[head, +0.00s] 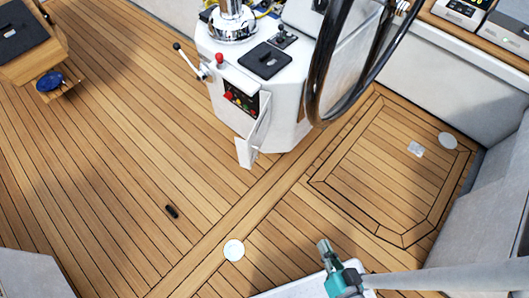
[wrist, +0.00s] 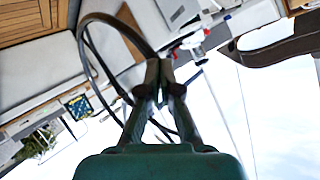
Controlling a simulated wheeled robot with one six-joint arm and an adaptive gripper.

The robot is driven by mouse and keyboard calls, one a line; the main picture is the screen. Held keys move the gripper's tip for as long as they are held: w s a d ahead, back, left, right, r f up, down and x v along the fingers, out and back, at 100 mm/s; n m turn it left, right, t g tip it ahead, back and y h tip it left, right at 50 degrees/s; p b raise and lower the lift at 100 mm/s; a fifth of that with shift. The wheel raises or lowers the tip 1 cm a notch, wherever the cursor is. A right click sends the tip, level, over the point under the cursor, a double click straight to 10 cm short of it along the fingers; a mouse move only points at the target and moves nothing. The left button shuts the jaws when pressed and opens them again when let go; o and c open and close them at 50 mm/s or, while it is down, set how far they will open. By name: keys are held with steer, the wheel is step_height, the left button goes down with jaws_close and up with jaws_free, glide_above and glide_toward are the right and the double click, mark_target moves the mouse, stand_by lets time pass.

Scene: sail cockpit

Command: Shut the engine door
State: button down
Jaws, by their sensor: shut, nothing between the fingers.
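The engine door is a small white panel (head: 254,143) on the lower front of the white steering pedestal (head: 292,112) in the head view. In the wrist view the closed fingers (wrist: 160,66) point toward the pedestal area. I cannot make out the door clearly there.
The large black steering wheel (head: 320,70) stands at the pedestal's right side. A dark small object (head: 171,211) and a white disc (head: 234,250) lie on the teak deck. The deck left of the pedestal is mostly clear.

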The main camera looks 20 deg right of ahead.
steer(key=w+f+m+g+y, duration=0.2)
steer(key=w+f+m+g, duration=0.1)
steer(key=w+f+m, duration=1.1)
steer(key=w+d+r+m+g+y, duration=0.15)
steer(key=w+m, duration=0.25)
steer(key=w, duration=0.5)
steer(key=w+d+f+m+g+y, duration=0.1)
steer(key=w+d+m+g+y, duration=0.2)
steer(key=w, duration=0.7)
steer(key=w+a+f+t, duration=0.1)
steer(key=w+a+f, duration=0.5)
steer(key=w+a, duration=0.1)
steer(key=shift+w+a+f+m, duration=0.2)
steer(key=shift+w+f+m, duration=0.15)
steer(key=shift+w, duration=0.3)
steer(key=shift+a, duration=0.15)
